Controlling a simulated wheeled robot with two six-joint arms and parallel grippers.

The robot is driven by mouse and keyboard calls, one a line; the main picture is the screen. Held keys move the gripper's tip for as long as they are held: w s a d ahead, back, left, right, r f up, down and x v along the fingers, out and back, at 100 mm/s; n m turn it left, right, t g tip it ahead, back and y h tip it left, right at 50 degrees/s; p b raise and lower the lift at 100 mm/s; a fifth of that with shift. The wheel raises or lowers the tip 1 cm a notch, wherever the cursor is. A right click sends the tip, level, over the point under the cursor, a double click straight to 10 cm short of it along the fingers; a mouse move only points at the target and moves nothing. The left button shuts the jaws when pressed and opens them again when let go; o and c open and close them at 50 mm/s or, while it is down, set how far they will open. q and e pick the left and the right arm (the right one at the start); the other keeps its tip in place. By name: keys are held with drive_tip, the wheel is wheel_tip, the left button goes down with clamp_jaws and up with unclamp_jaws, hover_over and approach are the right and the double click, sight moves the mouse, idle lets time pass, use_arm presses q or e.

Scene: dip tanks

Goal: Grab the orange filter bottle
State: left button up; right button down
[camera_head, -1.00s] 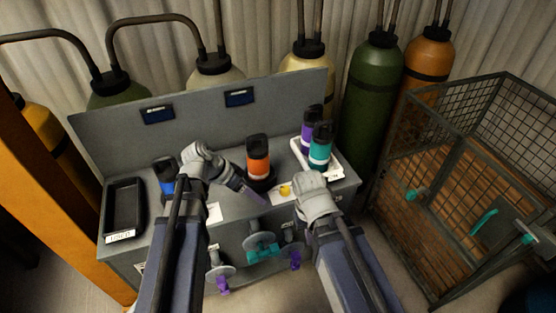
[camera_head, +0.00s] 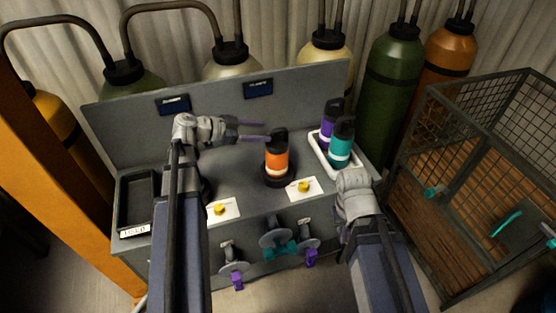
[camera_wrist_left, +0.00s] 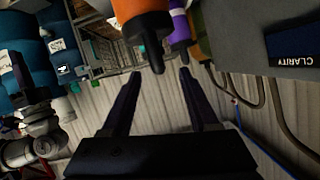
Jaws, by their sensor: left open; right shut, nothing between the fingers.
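The orange filter bottle (camera_head: 276,160), with a black cap, stands upright in a dark round holder on the grey bench. My left gripper (camera_head: 266,131) is open and level with the cap, pointing right at it from the left. In the left wrist view the bottle (camera_wrist_left: 142,24) appears upside down, its black cap just ahead of and between the open fingertips (camera_wrist_left: 160,73). I cannot tell whether they touch it. My right gripper (camera_head: 343,230) hangs low at the bench's front right, shut and empty, its fingers mostly hidden.
A teal bottle (camera_head: 341,146) and a purple bottle (camera_head: 327,124) stand in a white tray (camera_head: 352,168) to the right. A black tray (camera_head: 137,204) lies at the left end. Yellow knobs (camera_head: 304,187) and valve handles (camera_head: 276,234) line the front. A mesh cage (camera_head: 470,160) stands right.

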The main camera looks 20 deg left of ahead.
sight(271, 131)
use_arm(q)
drive_tip(key=b+x, duration=0.1)
drive_tip(key=x, duration=0.5)
drive_tip(key=shift+s+d+r, duration=0.15)
drive_tip(key=shift+r, duration=0.05)
clamp_jaws()
idle(0.4)
drive_tip(key=shift+r, duration=0.1)
idle(0.8)
